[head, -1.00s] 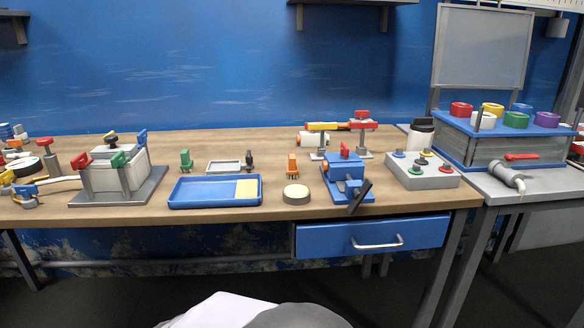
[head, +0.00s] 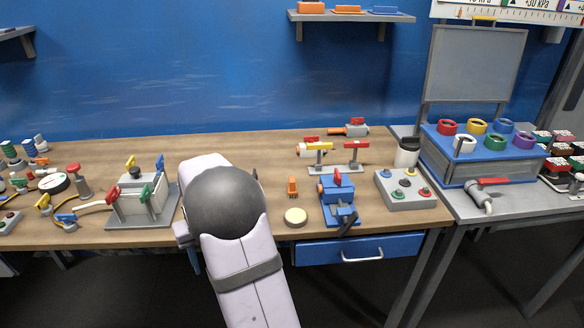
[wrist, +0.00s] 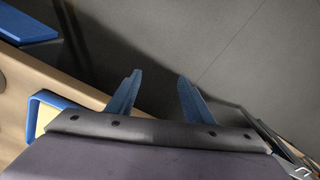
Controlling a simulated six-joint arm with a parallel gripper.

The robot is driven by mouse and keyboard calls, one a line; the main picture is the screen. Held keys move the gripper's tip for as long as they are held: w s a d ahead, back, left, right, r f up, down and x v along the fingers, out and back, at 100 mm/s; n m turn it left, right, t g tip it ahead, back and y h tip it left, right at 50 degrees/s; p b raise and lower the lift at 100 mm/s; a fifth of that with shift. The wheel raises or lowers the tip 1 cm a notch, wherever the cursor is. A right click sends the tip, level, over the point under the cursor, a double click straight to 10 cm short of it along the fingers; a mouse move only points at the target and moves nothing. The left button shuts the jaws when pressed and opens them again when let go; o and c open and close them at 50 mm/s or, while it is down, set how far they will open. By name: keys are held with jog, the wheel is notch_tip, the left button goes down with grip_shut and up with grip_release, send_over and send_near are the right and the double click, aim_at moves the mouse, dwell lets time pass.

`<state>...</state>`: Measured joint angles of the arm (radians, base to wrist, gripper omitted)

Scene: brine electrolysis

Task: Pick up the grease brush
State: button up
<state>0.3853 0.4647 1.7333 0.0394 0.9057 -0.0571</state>
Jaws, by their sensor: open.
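My gripper (wrist: 159,76) shows in the wrist view with its two blue fingers apart and nothing between them. Behind the fingers is grey floor, beyond the bench's front edge. I cannot single out the grease brush with certainty. A small upright orange piece (head: 292,187) stands just right of my arm, behind a round cream-topped tin (head: 296,216). I cannot tell whether the orange piece is a brush.
A blue tray (wrist: 35,104) lies beside the gripper's base. A blue vise (head: 338,206) and a grey button box (head: 405,203) stand right of the tin. A grey-based cell (head: 170,215) stands left of my arm. The drawer (head: 330,252) is under the front edge.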

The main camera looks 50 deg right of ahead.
jog(key=w+d+r+m+p, duration=0.1)
jog(key=w+d+r+p, duration=0.2)
jog(key=d+r+p, duration=0.45)
jog(key=d, duration=0.3)
jog(key=d+m+t, duration=0.1)
jog(key=d, duration=0.2)
jog(key=d+r+m+h, duration=0.1)
jog(key=d, duration=0.3)
jog(key=shift+s+d+p, duration=0.1)
jog(key=shift+s+p, duration=0.2)
jog(key=shift+p, duration=0.05)
notch_tip(320, 180, up, 2)
jog(key=m+t+h+p, duration=0.2)
send_over(292, 181)
jog(key=s+a, duration=0.2)
jog(key=shift+w+r, duration=0.15)
jog(key=shift+r, duration=0.05)
jog(key=shift+d, duration=0.2)
jog(key=shift+p+x, duration=0.35)
jog(key=shift+x, duration=0.8)
jog(key=p+x, duration=0.2)
jog(key=x, duration=0.1)
jog(key=shift+w+d+f, duration=0.1)
jog(key=shift+d+f, duration=0.05)
jog(key=shift+d, duration=0.15)
jog(key=shift+p+x, duration=0.45)
jog(key=shift+x, duration=0.35)
